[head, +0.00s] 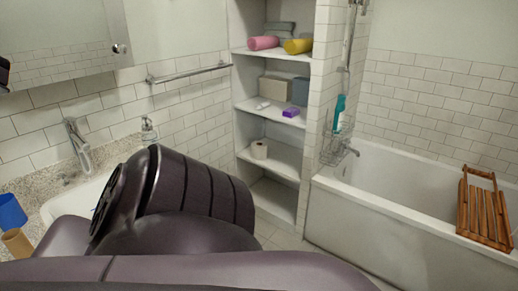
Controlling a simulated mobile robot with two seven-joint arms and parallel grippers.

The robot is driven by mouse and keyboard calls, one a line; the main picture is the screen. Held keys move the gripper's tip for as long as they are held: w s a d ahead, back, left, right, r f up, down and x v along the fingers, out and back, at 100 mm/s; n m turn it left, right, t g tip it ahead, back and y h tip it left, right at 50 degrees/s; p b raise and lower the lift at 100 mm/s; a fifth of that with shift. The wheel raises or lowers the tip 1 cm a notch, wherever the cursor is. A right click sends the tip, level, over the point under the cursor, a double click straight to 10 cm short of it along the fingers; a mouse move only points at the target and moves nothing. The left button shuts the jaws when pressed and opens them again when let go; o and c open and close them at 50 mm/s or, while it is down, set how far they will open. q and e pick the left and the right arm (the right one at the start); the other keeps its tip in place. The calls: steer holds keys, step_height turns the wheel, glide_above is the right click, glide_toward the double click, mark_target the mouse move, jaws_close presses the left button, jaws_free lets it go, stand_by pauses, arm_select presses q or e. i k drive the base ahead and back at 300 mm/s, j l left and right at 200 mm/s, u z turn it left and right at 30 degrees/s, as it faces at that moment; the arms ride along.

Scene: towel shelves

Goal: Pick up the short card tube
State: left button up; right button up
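A short brown card tube (17,243) shows at the lower left, by the counter beside the sink. It is tilted, and its lower end is cut off by the picture edge and my arm. A blue cup (11,212) is just behind it. Large dark links of my own arm fill the lower middle and hide part of the sink. Neither of my grippers is in view, so I cannot see what they hold.
A bathtub (390,205) with a wooden rack (484,210) is right. Some floor shows between.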

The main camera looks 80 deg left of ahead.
mark_target(14, 240)
steer(key=u, duration=4.2)
